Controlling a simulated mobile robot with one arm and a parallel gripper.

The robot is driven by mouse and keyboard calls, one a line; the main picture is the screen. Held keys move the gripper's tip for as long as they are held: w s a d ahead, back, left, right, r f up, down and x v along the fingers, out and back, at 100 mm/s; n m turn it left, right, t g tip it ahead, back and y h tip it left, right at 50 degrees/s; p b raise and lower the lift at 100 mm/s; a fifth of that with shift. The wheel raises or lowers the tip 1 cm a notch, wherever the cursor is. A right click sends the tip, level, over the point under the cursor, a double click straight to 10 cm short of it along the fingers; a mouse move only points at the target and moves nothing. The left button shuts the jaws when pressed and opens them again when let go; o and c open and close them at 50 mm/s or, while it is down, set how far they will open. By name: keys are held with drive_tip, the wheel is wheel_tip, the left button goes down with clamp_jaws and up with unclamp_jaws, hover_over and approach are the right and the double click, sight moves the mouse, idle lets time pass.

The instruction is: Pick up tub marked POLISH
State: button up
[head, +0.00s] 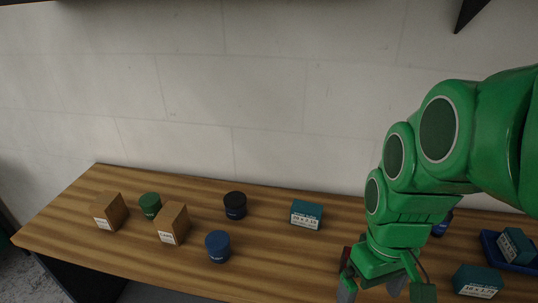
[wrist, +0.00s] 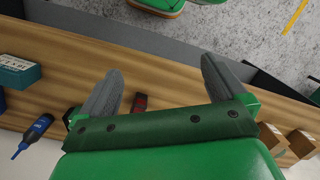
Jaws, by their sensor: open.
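Three short tubs stand on the wooden bench in the head view: a green one (head: 150,205) at the left, a black one (head: 235,205) at the back, and a blue one (head: 218,246) nearer the front. Their labels are too small to read, so I cannot tell which is marked POLISH. My gripper (head: 372,288) is open and empty, well to the right of the tubs, by the bench's front. In the wrist view my gripper's two fingers (wrist: 160,72) are spread apart with nothing between them. No tub shows clearly there.
Two cardboard boxes (head: 110,211) (head: 172,224) stand among the tubs. A teal box (head: 306,214) lies right of them. Another teal box (head: 477,281) and a blue tray (head: 490,246) are at the right.

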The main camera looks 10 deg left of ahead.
drive_tip(key=w+a+n, duration=0.7)
drive_tip(key=n, duration=1.6)
hover_over(218, 238)
drive_tip(key=d, duration=0.2)
drive_tip(key=shift+y, duration=0.4)
wheel_tip(218, 238, down, 8)
drive_tip(key=shift+f, duration=0.1)
drive_tip(key=shift+a+f+n, duration=0.3)
drive_tip(key=shift+a, duration=0.05)
drive_tip(key=shift+s+a+f, duration=0.1)
drive_tip(key=shift+a+f, duration=0.15)
drive_tip(key=shift+f, duration=1)
drive_tip(key=shift+s+a+f, duration=0.1)
drive_tip(key=shift+a+f, duration=0.1)
drive_tip(key=shift+f, duration=1)
drive_tip(key=shift+s+a+f, duration=0.1)
drive_tip(key=shift+a+f, duration=0.15)
drive_tip(key=shift+f, duration=1)
drive_tip(key=shift+w, duration=0.1)
drive_tip(key=c, duration=1.2)
drive_tip(key=shift+r, duration=0.15)
